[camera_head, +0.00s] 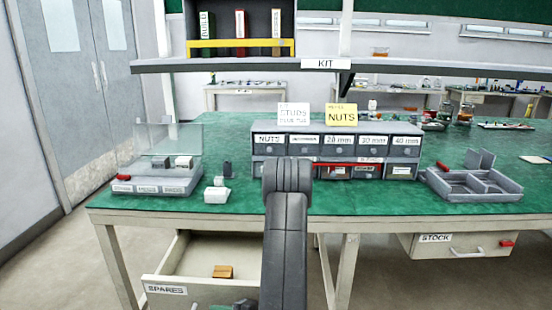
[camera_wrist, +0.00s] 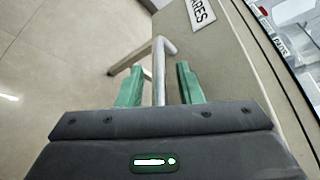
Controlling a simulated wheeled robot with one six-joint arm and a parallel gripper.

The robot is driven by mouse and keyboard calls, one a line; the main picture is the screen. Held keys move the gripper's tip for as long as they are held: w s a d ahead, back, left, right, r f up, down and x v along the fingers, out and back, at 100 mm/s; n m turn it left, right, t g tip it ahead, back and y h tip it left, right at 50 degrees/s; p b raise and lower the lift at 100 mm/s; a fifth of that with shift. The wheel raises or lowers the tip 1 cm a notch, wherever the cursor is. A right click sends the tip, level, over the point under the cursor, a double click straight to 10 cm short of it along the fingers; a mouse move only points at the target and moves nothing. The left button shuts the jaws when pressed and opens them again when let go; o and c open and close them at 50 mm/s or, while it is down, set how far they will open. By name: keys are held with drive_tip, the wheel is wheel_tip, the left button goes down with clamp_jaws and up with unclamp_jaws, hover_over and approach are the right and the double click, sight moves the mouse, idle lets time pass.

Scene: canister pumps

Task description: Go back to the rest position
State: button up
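My gripper (camera_wrist: 161,68) shows in the wrist view with its two green fingers apart. The pale metal handle (camera_wrist: 159,52) of the spares drawer lies between and beyond the fingers, with a gap on each side; contact is not visible. The spares drawer (camera_head: 165,289) is pulled out below the left part of the table in the head view. Its label also shows in the wrist view (camera_wrist: 199,12). An orange-brown block (camera_head: 222,271) lies inside the drawer. My arm hangs down over the table's front edge, and my gripper is mostly hidden in the head view.
The green table (camera_head: 235,203) bears a labelled drawer cabinet (camera_head: 335,147), a clear-lidded tray (camera_head: 155,186) at left and a grey divided tray (camera_head: 472,187) at right. A stock drawer (camera_head: 470,245) sits under the right side. A kit shelf (camera_head: 240,65) hangs above. Floor is clear at left.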

drive_tip(key=shift+p+v, duration=1.4)
drive_tip(key=shift+v, duration=4.35)
drive_tip(key=shift+b+x, duration=1.7)
drive_tip(key=shift+x, duration=5.35)
drive_tip(key=shift+w+d, duration=0.1)
drive_tip(key=shift+w, duration=0.15)
drive_tip(key=shift+r, duration=0.1)
